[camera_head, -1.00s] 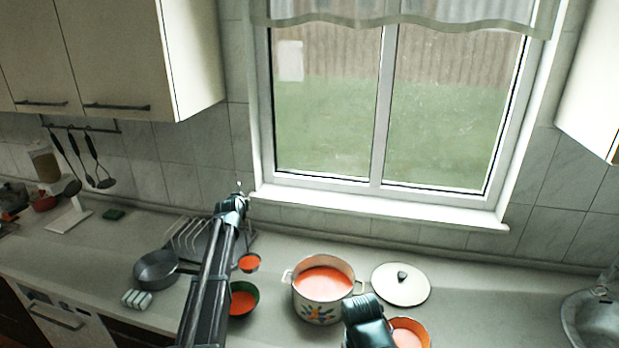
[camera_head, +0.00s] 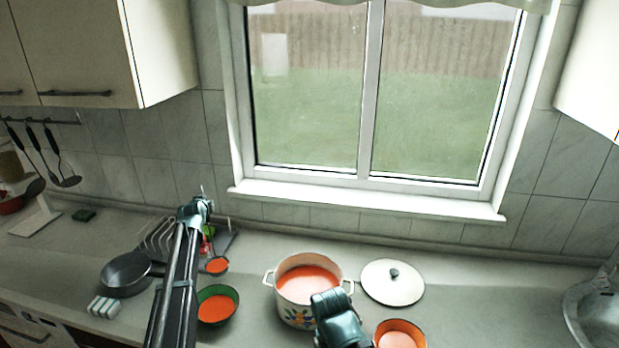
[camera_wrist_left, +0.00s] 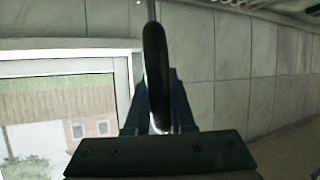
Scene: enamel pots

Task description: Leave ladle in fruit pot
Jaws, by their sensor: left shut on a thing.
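My left gripper (camera_head: 197,207) is shut on the dark handle of the ladle, in front of the dish rack. In the left wrist view the black handle (camera_wrist_left: 156,65) runs between the fingers. In the head view an orange-filled round ladle bowl (camera_head: 217,266) appears below the gripper, left of the pot. The white enamel pot (camera_head: 297,313) has a colourful painted motif and orange soup; I cannot tell whether the motif is fruit. My right arm's dark end (camera_head: 338,318) covers the pot's lower right front. Its fingertips cannot be made out.
A green bowl (camera_head: 233,296) and an orange bowl (camera_head: 424,340), both with orange contents, stand left and right of the pot. The white lid (camera_head: 385,290) lies right of the pot. A pan (camera_head: 125,276) and a dish rack (camera_head: 158,238) are at left.

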